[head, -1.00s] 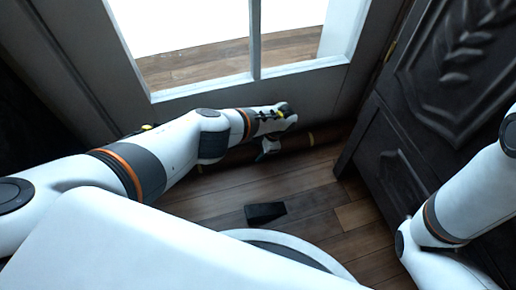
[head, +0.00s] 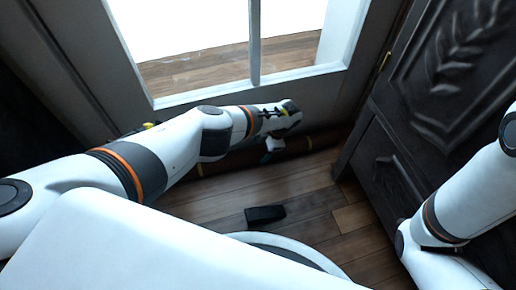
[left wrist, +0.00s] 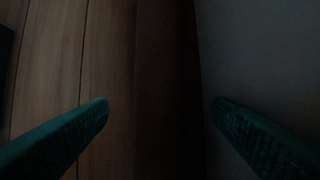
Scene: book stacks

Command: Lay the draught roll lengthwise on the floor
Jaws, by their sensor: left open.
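The draught roll (head: 318,139) is a long brown roll lying along the foot of the glazed door, lengthwise with it. Part of it is hidden behind my left arm. My left gripper (head: 271,151) is low over the roll, in front of the door. In the left wrist view its two green fingers (left wrist: 160,112) are open and apart. A dark brown band, seemingly the roll (left wrist: 166,80), runs between them, with floor planks to the left and a grey surface to the right. The picture is dark, and I cannot tell whether the fingers touch the roll. My right gripper is out of view.
The glazed door (head: 300,85) stands at the back. A dark carved wooden panel (head: 395,165) rises at the right. A small black block (head: 265,214) lies on the plank floor (head: 310,200) near my base. The floor between block and roll is clear.

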